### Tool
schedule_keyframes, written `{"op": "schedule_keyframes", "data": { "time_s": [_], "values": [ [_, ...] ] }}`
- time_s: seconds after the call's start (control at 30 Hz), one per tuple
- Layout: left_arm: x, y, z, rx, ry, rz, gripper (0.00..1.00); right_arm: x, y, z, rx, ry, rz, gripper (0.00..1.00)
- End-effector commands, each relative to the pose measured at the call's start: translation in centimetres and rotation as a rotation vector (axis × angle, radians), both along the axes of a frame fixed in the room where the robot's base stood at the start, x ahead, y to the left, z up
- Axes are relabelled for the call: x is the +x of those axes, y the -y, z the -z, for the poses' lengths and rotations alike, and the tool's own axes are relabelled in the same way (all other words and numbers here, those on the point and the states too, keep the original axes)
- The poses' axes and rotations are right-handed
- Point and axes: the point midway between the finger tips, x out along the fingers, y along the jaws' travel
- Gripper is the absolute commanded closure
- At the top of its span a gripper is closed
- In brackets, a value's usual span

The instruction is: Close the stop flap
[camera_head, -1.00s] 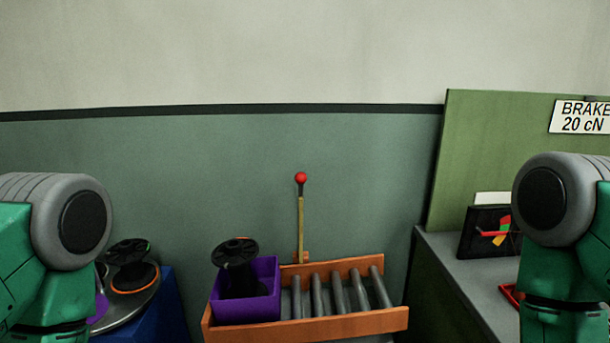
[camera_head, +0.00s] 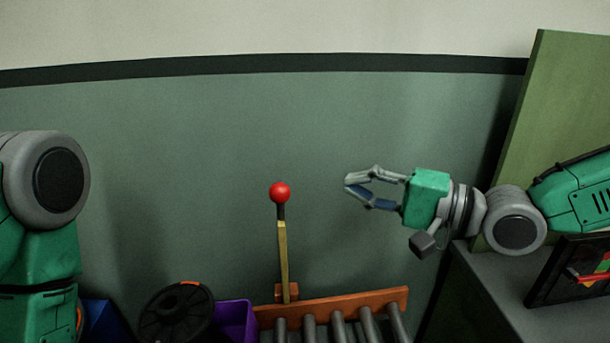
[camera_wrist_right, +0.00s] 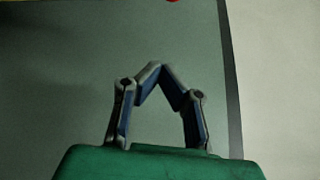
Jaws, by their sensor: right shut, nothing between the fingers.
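The stop flap appears as an upright yellow bar (camera_head: 284,262) with a red ball knob (camera_head: 280,193) on top, standing at the back edge of the roller conveyor. My right gripper (camera_head: 348,187) is shut and empty, to the right of the knob at about its height, apart from it. In the right wrist view its fingertips (camera_wrist_right: 160,67) meet, and a sliver of the red knob (camera_wrist_right: 173,1) shows at the top edge. My left gripper is not in view; only part of my left arm shows.
The conveyor has an orange rail (camera_head: 365,302) and grey rollers (camera_head: 340,328). A purple bin (camera_head: 236,322) and a black spool (camera_head: 174,318) stand at its left. A grey bench (camera_head: 500,285) with a green board (camera_head: 560,110) is at the right. The wall is behind.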

Motion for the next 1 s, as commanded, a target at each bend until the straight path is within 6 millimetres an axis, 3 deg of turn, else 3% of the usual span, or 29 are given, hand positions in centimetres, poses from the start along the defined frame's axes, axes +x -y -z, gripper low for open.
{"op": "schedule_keyframes", "data": {
  "time_s": [0.17, 0.57, 0.8, 1.0],
  "values": [
    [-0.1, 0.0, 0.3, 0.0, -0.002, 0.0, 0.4, 1.0, -1.7, 0.2, -0.002, -0.001, -0.005, 1.0],
    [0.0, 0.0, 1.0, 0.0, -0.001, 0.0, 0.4, 5.2, -8.7, 0.4, 0.0, -0.001, -0.005, 1.0],
    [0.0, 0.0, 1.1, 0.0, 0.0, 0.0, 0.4, 1.9, -9.1, 0.1, 0.002, -0.003, -0.004, 1.0],
    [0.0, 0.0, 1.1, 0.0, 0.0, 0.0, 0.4, 1.2, -9.2, 0.2, 0.001, -0.004, -0.002, 1.0]
  ]
}}
